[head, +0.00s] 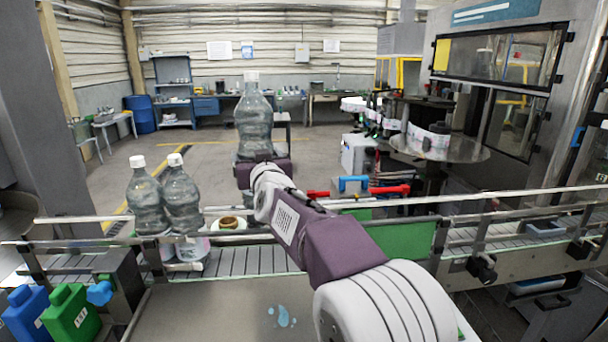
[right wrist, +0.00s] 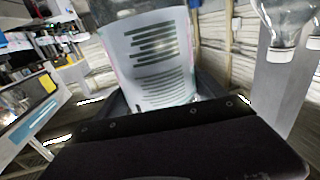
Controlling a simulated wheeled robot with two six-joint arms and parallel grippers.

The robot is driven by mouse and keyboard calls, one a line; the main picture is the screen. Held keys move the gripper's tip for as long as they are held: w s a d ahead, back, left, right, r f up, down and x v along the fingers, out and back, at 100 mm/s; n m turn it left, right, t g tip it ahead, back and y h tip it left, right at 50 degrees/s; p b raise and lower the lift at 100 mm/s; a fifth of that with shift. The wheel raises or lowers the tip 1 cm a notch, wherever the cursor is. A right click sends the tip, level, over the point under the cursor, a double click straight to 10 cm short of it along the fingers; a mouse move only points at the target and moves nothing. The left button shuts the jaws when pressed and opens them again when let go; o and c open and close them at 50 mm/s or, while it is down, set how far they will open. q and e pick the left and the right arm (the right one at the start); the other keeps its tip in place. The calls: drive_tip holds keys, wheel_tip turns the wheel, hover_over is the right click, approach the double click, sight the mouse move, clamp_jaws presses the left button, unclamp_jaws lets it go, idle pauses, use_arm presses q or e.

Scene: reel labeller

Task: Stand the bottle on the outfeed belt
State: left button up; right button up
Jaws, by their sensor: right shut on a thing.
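My right gripper (head: 262,168) is shut on a clear ribbed bottle (head: 253,120) with a white cap. The bottle is upright in the head view, held above and behind the belt; my gripper hides part of its lower half. In the right wrist view its printed label (right wrist: 155,60) is close to the jaws. The slatted belt (head: 240,263) runs across the front between rails. Two similar capped bottles (head: 147,200) (head: 183,196) stand side by side on its left part. My left gripper is not in view.
A brown ring on a white dish (head: 229,223) lies near the far rail. Metal guard rails (head: 420,216) edge the belt. Blue (head: 27,312) and green (head: 70,314) jugs stand at the front left. Red and blue handles (head: 353,184) are behind the belt. Bare slats show right of the two bottles.

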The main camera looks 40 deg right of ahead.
wheel_tip(320, 180, down, 12)
drive_tip(key=b, duration=0.3)
drive_tip(key=shift+r, duration=0.15)
wheel_tip(320, 180, down, 6)
drive_tip(key=shift+r, duration=0.2)
drive_tip(key=shift+b, duration=0.3)
drive_tip(key=shift+f, duration=0.2)
drive_tip(key=o, duration=1.9)
drive_tip(key=shift+f, duration=0.25)
drive_tip(key=shift+o, duration=0.7)
drive_tip(key=shift+s+a+r, duration=0.1)
drive_tip(key=shift+r, duration=0.05)
